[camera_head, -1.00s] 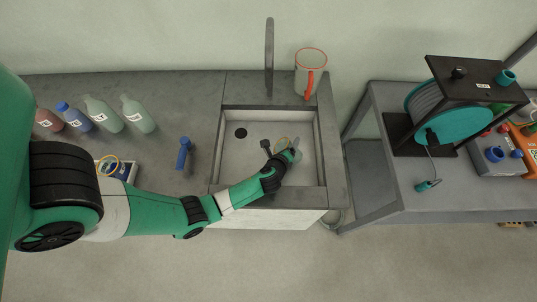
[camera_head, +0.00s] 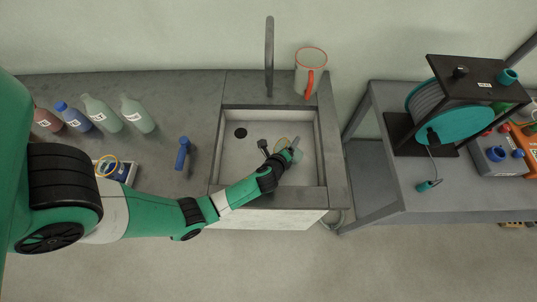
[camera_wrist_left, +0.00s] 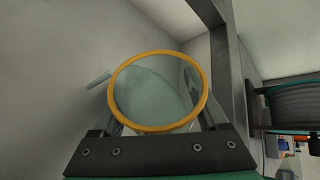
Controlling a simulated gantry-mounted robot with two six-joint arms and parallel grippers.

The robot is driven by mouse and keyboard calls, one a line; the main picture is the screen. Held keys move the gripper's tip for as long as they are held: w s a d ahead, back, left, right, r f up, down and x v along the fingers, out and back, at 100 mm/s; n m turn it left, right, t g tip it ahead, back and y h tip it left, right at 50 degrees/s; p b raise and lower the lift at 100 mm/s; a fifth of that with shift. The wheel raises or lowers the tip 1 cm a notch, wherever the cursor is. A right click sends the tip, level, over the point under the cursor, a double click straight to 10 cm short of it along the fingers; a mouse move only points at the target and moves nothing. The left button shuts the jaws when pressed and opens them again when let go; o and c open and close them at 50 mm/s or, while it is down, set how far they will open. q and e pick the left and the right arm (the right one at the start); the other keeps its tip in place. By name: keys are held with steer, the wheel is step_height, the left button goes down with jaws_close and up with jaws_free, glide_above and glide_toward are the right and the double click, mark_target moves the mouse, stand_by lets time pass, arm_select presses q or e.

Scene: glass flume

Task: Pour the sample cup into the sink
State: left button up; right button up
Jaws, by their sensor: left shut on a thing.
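The sample cup (camera_head: 282,144) is clear with a yellow-orange rim. My left gripper (camera_head: 280,150) is shut on it and holds it over the right part of the grey sink basin (camera_head: 305,172). In the left wrist view the cup (camera_wrist_left: 158,92) fills the middle, its round rim facing the camera, above the dark gripper body (camera_wrist_left: 160,150). In the head view the cup looks tilted, but it is small and partly hidden by the gripper. I cannot tell whether liquid is in it or leaving it. My right gripper is not in view.
A tall faucet (camera_head: 269,55) and a red-rimmed jug (camera_head: 310,72) stand behind the sink. Several bottles (camera_head: 102,114) and a blue-handled thing (camera_head: 183,152) are on the left counter. A reel (camera_head: 462,115) stands on the right table. The basin's left part is clear.

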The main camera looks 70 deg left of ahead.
arm_select(q)
steer(key=shift+r+n+t+h, duration=0.3)
steer(key=shift+r+n+t, duration=0.2)
steer(key=shift+n+t, duration=0.1)
stand_by(1.6)
steer(key=shift+f+n+t+h+b, duration=0.3)
steer(key=shift+n+t+b, duration=0.1)
steer(key=shift+n+b, duration=0.1)
stand_by(1.3)
